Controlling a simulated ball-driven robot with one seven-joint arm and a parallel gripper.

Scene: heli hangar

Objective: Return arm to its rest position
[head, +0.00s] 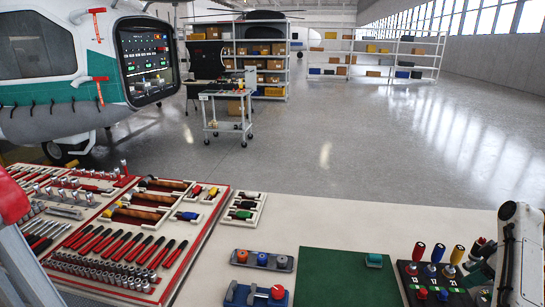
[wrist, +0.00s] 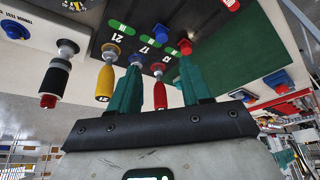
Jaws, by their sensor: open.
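My arm (head: 515,250), white with dark parts, stands at the right edge of the head view, over the right end of a dark tool holder (head: 410,283). In the wrist view my gripper (wrist: 160,72) has two green fingers spread apart, with a gap between them. A red-handled tool (wrist: 160,96) appears in that gap; I cannot tell its distance, and no finger is seen closed on it. A yellow-handled tool (wrist: 104,82) and a black-handled tool (wrist: 55,82) are to the left. The holder carries the red (head: 418,251), blue (head: 438,253) and yellow (head: 457,255) handles upright.
Trays with blue and orange parts (head: 262,261) and a red-edged tool board (head: 215,213) lie farther left. Bare worktop (head: 330,220) runs behind the mat.

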